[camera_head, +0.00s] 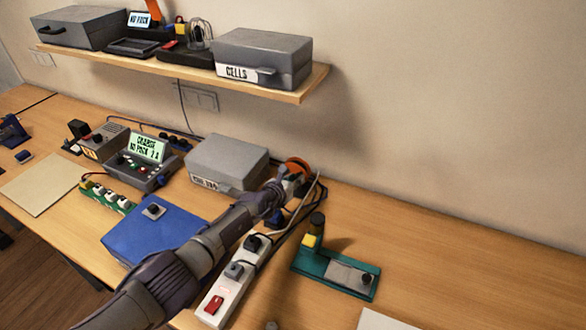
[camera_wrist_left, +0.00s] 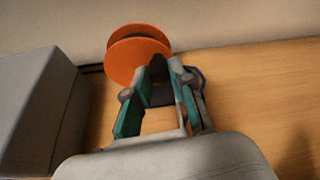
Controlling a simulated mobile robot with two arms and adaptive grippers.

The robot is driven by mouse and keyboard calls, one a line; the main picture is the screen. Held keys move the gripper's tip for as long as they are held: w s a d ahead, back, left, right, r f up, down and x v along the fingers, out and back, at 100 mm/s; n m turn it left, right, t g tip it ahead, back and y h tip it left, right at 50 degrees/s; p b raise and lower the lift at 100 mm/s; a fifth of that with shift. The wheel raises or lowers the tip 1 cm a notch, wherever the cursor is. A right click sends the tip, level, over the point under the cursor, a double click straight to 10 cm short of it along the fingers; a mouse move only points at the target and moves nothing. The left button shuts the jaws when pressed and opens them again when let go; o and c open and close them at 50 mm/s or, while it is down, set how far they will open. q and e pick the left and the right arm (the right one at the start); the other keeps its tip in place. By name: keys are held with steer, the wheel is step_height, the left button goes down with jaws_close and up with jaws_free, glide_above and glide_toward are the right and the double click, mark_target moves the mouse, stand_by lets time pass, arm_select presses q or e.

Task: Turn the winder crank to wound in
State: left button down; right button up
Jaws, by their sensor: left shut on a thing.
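The winder shows as an orange reel (camera_head: 298,168) near the wall, right of the grey case; the orange reel also shows in the left wrist view (camera_wrist_left: 130,52), just beyond the fingers. My left gripper (camera_head: 292,186) reaches it from the front, and its two fingers (camera_wrist_left: 165,80) are shut on a small dark part (camera_wrist_left: 161,95), which appears to be the winder crank. The fingers hide most of the crank, so its exact angle cannot be told. My right gripper is in neither view.
A grey case (camera_head: 227,163) stands close left of the winder. A white power strip (camera_head: 233,280) with plugs lies beneath my forearm. A green fixture (camera_head: 335,274) stands to the right. A shelf (camera_head: 313,82) with cases hangs above. The table's right side is mostly clear.

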arm_select(q)
steer(key=shift+s+d+f+m+y+p, duration=0.1)
steer(key=shift+d+f+m+y+p, duration=0.1)
steer(key=shift+m+y+p, duration=0.4)
steer(key=c, duration=1)
jaws_free()
